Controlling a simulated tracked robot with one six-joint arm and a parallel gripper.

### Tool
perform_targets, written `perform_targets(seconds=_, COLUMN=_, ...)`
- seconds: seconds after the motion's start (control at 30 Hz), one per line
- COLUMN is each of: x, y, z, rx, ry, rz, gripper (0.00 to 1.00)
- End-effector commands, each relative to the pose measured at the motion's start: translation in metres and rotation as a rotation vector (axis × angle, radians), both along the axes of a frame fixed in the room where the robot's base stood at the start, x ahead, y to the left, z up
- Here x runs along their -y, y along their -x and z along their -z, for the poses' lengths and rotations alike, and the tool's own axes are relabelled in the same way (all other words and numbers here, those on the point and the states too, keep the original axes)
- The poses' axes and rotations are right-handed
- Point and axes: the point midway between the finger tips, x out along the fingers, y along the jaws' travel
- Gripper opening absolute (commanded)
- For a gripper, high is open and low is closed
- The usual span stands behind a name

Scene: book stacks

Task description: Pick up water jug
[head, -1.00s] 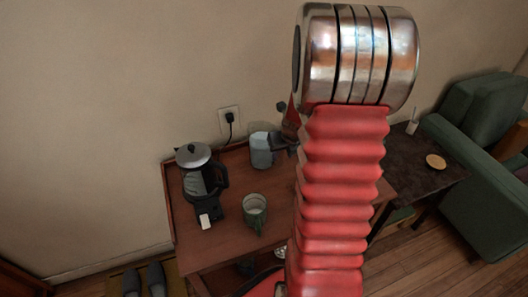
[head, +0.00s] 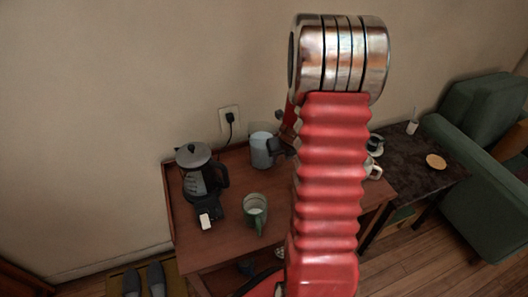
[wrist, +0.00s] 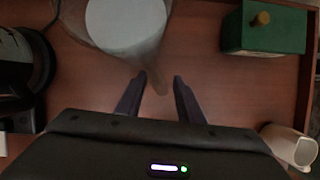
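The water jug (head: 262,151) is a pale, see-through vessel standing upright near the back of the wooden table. In the wrist view the jug (wrist: 125,28) shows from above, at the top left of centre, with a pale round top and a narrow part pointing toward my fingers. My gripper (wrist: 160,84) is open, its two dark fingers apart with that narrow part close to the gap between them. I cannot tell whether they touch it. In the head view my gripper (head: 279,147) is a small dark shape at the jug's right side, partly hidden by my arm.
A green box with a knob (wrist: 262,32) and a white cup (wrist: 290,146) are to the right in the wrist view. The wall is close behind.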

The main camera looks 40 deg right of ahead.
Motion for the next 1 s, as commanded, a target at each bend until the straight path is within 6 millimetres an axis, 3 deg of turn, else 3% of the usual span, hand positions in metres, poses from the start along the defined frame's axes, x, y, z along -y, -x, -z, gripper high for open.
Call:
perform_targets(seconds=0.47, x=0.0000, y=-0.0001, z=-0.0004, rx=0.000, ry=0.000, rz=0.000, gripper=0.34)
perform_targets(seconds=1.0, x=-0.0001, y=-0.0001, z=-0.0004, rx=0.000, ry=0.000, rz=0.000, gripper=0.00)
